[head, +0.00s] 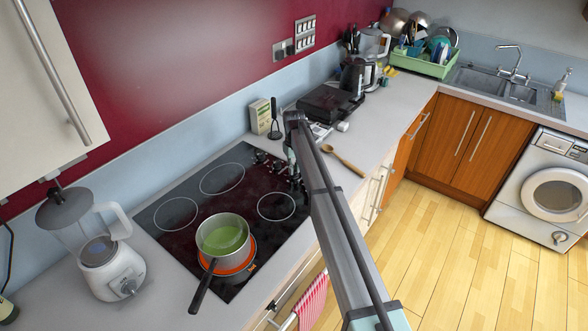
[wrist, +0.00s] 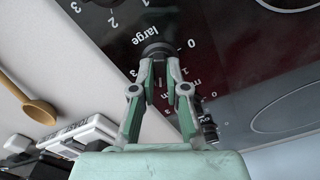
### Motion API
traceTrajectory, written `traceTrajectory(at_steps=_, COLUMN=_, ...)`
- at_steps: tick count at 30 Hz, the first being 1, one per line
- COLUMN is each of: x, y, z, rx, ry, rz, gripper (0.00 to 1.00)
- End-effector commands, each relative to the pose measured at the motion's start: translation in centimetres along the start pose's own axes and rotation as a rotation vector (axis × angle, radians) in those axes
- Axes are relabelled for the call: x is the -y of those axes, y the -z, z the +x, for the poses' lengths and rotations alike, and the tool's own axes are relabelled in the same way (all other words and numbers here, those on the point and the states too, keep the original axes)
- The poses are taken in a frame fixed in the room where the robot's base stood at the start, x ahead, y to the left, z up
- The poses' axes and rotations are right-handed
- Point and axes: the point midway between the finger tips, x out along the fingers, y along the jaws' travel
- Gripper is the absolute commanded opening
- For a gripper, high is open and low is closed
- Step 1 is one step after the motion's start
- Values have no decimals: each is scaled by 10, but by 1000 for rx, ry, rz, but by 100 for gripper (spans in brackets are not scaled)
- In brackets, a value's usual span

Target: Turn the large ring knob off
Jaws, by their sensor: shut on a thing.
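The black knob (wrist: 156,48) beside the word "large" is between my gripper's fingertips in the wrist view. My gripper (wrist: 158,68) is shut on this knob from above. Its fingers hide part of the knob and its pointer, so I cannot read its setting. A "0" is printed to the right of the knob. In the head view, my gripper (head: 292,172) is at the right end of the black hob (head: 240,180). A pot (head: 224,222) with green contents stands on a glowing orange ring (head: 246,259) at the hob's front.
Another black knob (wrist: 207,126) stands close to my gripper. A wooden spoon (head: 343,160) lies on the worktop right of the hob. A blender (head: 98,252) stands to the left. The pot's handle (head: 203,287) sticks out over the front edge.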

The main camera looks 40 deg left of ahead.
Motion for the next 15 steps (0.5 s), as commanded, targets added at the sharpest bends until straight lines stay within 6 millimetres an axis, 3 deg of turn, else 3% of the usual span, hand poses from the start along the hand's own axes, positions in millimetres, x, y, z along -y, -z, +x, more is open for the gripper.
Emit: traceTrajectory(at_steps=15, x=0, y=0, z=5, rx=0, ry=0, rz=-351, gripper=0)
